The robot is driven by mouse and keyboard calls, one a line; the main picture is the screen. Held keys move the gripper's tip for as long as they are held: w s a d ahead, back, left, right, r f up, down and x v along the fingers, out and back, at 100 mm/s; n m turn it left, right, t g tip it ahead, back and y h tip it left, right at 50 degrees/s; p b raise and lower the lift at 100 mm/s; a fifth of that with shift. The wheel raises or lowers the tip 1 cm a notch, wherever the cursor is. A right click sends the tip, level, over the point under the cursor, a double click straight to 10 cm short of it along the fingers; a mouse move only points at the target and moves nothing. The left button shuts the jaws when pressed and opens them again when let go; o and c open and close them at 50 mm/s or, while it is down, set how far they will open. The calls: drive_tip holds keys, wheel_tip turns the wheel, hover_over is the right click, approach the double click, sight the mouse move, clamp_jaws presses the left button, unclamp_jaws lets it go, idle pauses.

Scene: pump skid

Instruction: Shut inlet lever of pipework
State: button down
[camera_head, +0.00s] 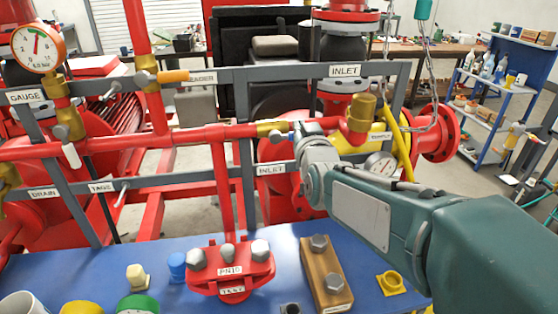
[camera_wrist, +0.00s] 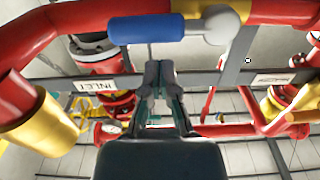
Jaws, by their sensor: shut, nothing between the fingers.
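In the wrist view, the inlet lever (camera_wrist: 147,28) has a blue grip on a pale rounded hub. It lies roughly along the red pipe, beside a brass valve body (camera_wrist: 232,10). My gripper (camera_wrist: 158,80) is shut and empty. Its fingers appear just below the blue grip in the wrist view; I cannot tell whether they touch it. My gripper (camera_head: 300,130) also shows by the pipe in the head view.
Grey frame rails (camera_head: 290,72) carry INLET labels. An orange lever (camera_head: 172,76), a white-handled lever (camera_head: 70,155) and a pressure gauge (camera_head: 38,47) are to the left. A brass fitting (camera_head: 362,112) stands right of my gripper. The blue bench (camera_head: 310,232) below holds several parts.

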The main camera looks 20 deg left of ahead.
drive_tip(key=shift+x, duration=1.05)
drive_tip(key=shift+w+f, duration=0.15)
drive_tip(key=shift+w+d+f, duration=0.1)
drive_tip(key=shift+d+f, duration=0.1)
drive_tip(key=shift+f, duration=0.4)
drive_tip(key=shift+w+d+f, duration=0.1)
drive_tip(key=shift+d+f, duration=0.1)
drive_tip(key=shift+f, duration=1.4)
drive_tip(key=a+f, duration=0.1)
drive_tip(key=s+a+f, duration=0.1)
drive_tip(key=f, duration=0.2)
drive_tip(key=shift+s+a+f, duration=0.15)
drive_tip(key=shift+s+a, duration=0.2)
drive_tip(key=shift+a, duration=0.05)
drive_tip(key=shift+d, duration=0.1)
drive_tip(key=shift+w+d, duration=0.25)
drive_tip(key=shift+d, duration=0.2)
